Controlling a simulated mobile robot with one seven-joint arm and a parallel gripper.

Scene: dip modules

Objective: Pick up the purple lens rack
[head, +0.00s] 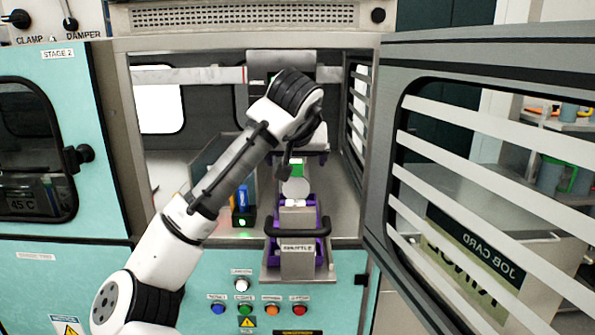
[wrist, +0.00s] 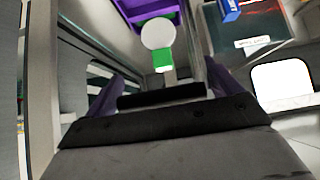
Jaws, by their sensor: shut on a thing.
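The purple lens rack (head: 319,222) sits upright in the metal shuttle holder labelled SHUTTLE (head: 297,262) at the cabinet's front. A pale round disc (head: 295,188) and a green tab stand above it. In the wrist view the rack's purple edge (wrist: 178,18) is at the top, with the disc (wrist: 157,33) and green tab (wrist: 162,58) nearer me. My gripper (head: 297,157) is above the rack, shut on what appears to be its upright handle piece. The grip itself is mostly hidden by the dark gripper body (wrist: 160,130).
The open slatted door (head: 480,190) stands to the right. A blue item (head: 242,196) stands left of the rack in the cabinet. Coloured buttons (head: 245,309) line the panel below. The cabinet walls are close on both sides.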

